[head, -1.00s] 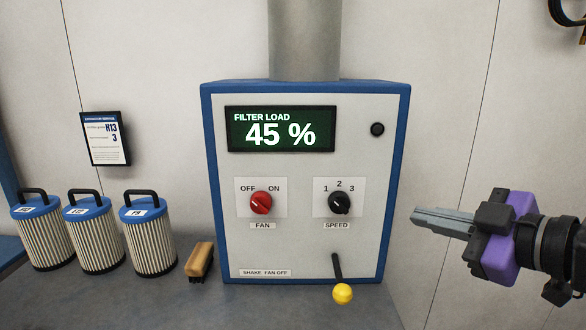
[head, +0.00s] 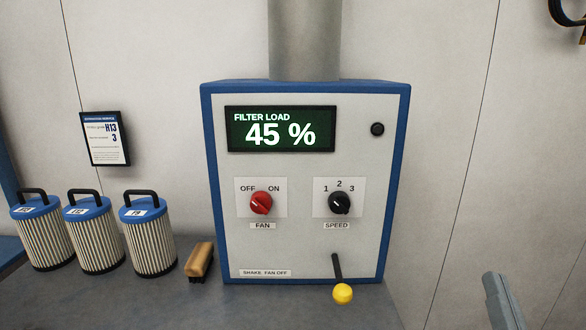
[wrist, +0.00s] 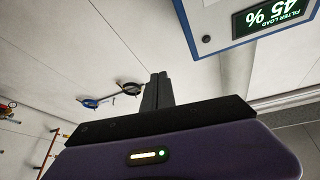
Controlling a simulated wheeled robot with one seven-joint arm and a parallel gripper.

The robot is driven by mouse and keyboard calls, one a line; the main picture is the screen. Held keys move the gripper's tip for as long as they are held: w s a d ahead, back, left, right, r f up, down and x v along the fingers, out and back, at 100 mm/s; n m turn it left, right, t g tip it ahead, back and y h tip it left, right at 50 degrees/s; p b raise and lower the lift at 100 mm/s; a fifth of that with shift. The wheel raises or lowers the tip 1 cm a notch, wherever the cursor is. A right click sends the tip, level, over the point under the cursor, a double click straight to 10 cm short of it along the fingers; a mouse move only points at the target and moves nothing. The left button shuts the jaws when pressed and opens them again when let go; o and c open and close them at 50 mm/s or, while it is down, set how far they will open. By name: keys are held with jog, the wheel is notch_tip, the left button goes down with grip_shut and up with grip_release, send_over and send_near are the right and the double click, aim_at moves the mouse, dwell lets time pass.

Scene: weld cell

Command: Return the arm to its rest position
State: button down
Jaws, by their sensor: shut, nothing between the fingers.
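My gripper (head: 497,287) shows only by its grey fingertips at the bottom right of the head view, to the right of the control box and apart from it. In the wrist view my gripper (wrist: 158,80) has its fingers together with nothing between them. The rest of the arm is out of the head view. The blue-edged control box (head: 300,252) stands in the middle, its display reading FILTER LOAD 45 %. The red FAN knob (head: 261,203) has its pointer toward OFF. The black SPEED knob (head: 339,202) points to the upper left, near 1.
A lever with a yellow ball (head: 342,294) juts from the box's lower front. Three filter cartridges (head: 148,240) and a wooden brush (head: 200,262) stand on the bench at left. A sign (head: 105,139) hangs on the wall.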

jog(key=s+a+f+n+g+y, duration=0.2)
jog(key=s+a+f+g, duration=0.1)
jog(key=s+f, duration=0.8)
jog(key=s+a+f+n+g+y, duration=0.2)
jog(key=s+f, duration=0.9)
jog(key=s, duration=0.8)
jog(key=a+n+g, duration=0.1)
jog(key=a+g, duration=0.1)
jog(key=shift+s+a+f, duration=0.25)
jog(key=shift+a+f, duration=0.05)
jog(key=shift+a, duration=0.1)
dwell(0.8)
